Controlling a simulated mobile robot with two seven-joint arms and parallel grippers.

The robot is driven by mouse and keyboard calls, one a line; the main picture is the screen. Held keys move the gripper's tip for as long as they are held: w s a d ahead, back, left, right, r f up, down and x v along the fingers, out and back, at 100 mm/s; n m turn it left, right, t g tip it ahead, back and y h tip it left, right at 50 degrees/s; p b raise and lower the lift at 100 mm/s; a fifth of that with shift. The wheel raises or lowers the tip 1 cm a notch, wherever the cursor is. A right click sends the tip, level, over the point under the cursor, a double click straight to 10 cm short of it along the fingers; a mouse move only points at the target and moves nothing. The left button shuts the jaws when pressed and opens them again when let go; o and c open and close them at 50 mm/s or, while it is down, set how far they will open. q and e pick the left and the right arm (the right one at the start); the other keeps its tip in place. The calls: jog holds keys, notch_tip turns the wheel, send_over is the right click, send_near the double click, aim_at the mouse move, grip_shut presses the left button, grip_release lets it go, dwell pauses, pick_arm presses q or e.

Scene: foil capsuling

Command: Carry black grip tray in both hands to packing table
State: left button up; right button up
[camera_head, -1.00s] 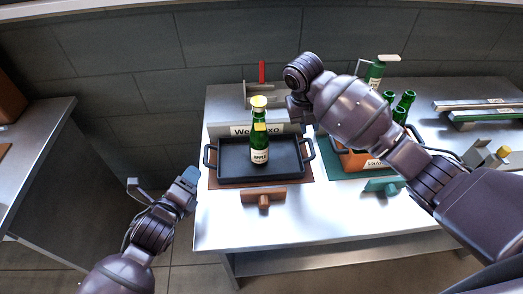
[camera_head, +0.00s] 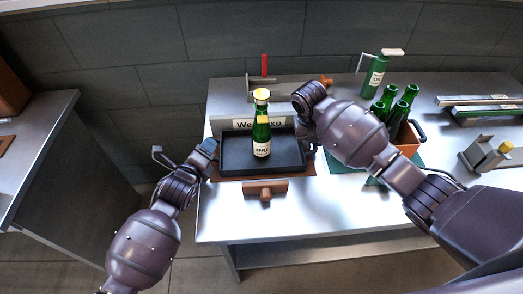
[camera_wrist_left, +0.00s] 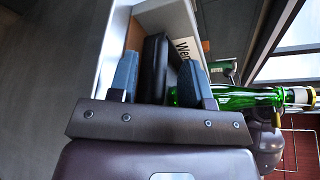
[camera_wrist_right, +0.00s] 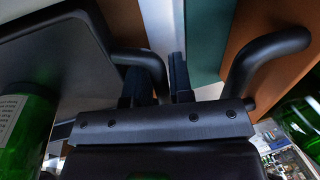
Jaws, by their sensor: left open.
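The black grip tray (camera_head: 236,158) lies flat on a brown mat on the metal table. A green bottle (camera_head: 261,130) with a yellow top and a white label stands upright on it. My left gripper (camera_head: 208,150) is at the tray's left end. In the left wrist view it is open (camera_wrist_left: 160,85), with the black tray edge (camera_wrist_left: 153,62) between or just beyond its fingers. My right gripper (camera_head: 305,140) is at the tray's right end. In the right wrist view its fingers (camera_wrist_right: 163,82) are close together beside the tray handle (camera_wrist_right: 140,62). Whether they grip it is hidden.
An orange crate (camera_head: 404,142) with several green bottles is to the right. Another metal table (camera_head: 50,125) stands at left, across a floor gap.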

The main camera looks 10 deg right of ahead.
pick_arm(q)
jog(key=shift+x, duration=0.75)
pick_arm(e)
jog(key=shift+x, duration=0.75)
pick_arm(q)
jog(key=c, duration=0.3)
pick_arm(e)
jog(key=c, duration=0.4)
pick_arm(q)
grip_shut()
